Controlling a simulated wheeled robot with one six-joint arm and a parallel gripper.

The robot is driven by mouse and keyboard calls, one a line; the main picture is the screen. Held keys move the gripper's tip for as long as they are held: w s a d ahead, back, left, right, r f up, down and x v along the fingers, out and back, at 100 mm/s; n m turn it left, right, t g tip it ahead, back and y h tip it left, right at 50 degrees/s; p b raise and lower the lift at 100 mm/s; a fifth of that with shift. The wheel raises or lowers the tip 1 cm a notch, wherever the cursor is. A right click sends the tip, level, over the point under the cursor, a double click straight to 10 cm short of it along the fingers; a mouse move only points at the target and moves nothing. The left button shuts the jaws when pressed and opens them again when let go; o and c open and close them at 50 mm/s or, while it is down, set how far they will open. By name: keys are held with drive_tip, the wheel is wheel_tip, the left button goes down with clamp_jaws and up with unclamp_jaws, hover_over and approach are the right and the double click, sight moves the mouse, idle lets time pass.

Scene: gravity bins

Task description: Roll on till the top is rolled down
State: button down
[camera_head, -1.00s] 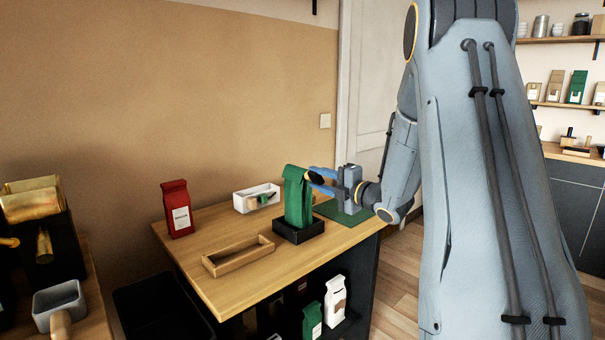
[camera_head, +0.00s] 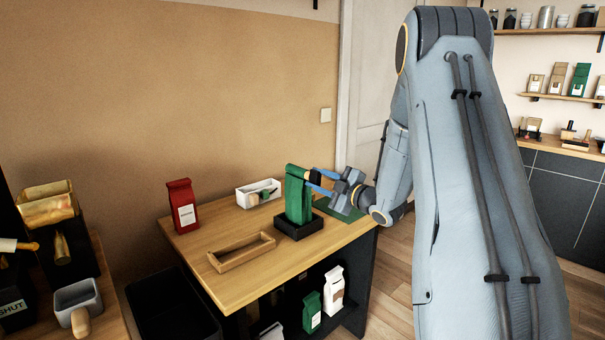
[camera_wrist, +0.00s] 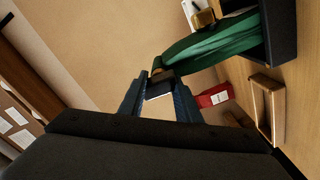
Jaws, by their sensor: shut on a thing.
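A green bag (camera_head: 297,195) stands upright in a black square tray (camera_head: 300,228) on the wooden table. Its top edge looks folded in the head view. My gripper (camera_head: 316,182) is at the bag's upper right side, its blue fingers reaching to the top. In the wrist view the fingers (camera_wrist: 160,92) close at the end of the green bag (camera_wrist: 215,42), around a small dark and tan piece at its top. The far side of the fold is hidden.
A red bag (camera_head: 182,205) stands at the table's back left. An empty wooden tray (camera_head: 242,252) lies at the front, and a white box (camera_head: 258,194) with tools stands behind. White and green bags (camera_head: 333,291) sit on the lower shelf. A green mat (camera_head: 340,208) lies at right.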

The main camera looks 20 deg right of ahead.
drive_tip(key=c, duration=1.5)
unclamp_jaws()
drive_tip(key=shift+o, duration=0.2)
drive_tip(key=shift+p+v, duration=0.6)
drive_tip(key=shift+v, duration=1.9)
